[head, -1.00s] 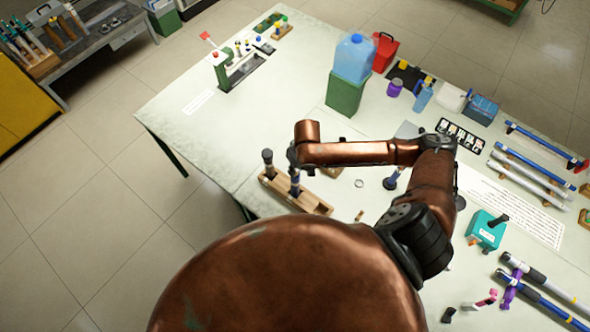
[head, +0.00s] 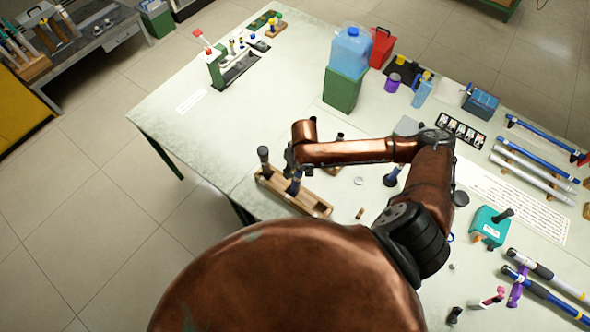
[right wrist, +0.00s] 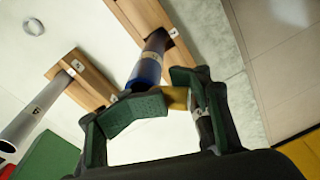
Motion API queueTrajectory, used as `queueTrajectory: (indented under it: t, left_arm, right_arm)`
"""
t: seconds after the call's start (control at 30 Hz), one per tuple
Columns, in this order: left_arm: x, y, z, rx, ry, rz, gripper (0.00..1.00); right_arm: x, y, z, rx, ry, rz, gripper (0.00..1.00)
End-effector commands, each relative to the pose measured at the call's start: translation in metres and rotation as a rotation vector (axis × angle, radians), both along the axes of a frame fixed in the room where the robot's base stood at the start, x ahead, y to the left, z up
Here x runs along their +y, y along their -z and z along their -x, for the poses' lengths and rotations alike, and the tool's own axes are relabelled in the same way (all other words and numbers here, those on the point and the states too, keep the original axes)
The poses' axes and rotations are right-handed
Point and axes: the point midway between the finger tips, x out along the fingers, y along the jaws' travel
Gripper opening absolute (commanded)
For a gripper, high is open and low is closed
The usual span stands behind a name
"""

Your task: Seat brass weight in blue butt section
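My right gripper (right wrist: 168,98) has its green fingers closed on a small yellow brass weight (right wrist: 179,99), partly covered by the fingers. The blue butt section (right wrist: 150,66) stands in a wooden rack (right wrist: 130,22), close by the left finger. Whether the weight touches its end cannot be told. In the head view the right gripper (head: 292,160) is over the rack (head: 318,207), just above the blue butt section (head: 294,187); the weight is too small to see there. My left gripper is out of view.
A second dark-topped section (head: 264,158) stands at the rack's left end. A ring (head: 359,181) and a short brown piece (head: 360,214) lie to the right. A green block (head: 343,90) bears a blue jug (head: 352,50) farther back.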

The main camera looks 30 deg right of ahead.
Motion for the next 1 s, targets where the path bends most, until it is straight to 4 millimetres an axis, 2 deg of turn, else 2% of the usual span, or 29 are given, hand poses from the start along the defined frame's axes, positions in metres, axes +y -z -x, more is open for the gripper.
queueTrajectory:
  t: [0.17, 0.4, 0.53, 0.67, 1.0]
  left_arm:
    - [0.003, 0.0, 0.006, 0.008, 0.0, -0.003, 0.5]
    - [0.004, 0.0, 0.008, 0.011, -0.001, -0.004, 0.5]
    - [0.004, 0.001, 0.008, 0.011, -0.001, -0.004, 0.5]
    - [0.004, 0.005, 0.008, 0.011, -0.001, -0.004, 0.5]
    - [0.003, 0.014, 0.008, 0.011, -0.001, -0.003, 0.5]
  right_arm:
    - [0.001, -0.002, -0.001, -0.004, -0.001, -0.001, 0.5]
    - [0.001, -0.003, -0.002, -0.006, -0.002, -0.002, 0.5]
    - [0.001, -0.01, -0.002, -0.009, -0.003, -0.002, 0.5]
    - [0.0, -0.03, 0.0, -0.012, -0.005, -0.001, 0.5]
    - [-0.003, -0.098, 0.007, -0.011, -0.003, -0.001, 0.5]
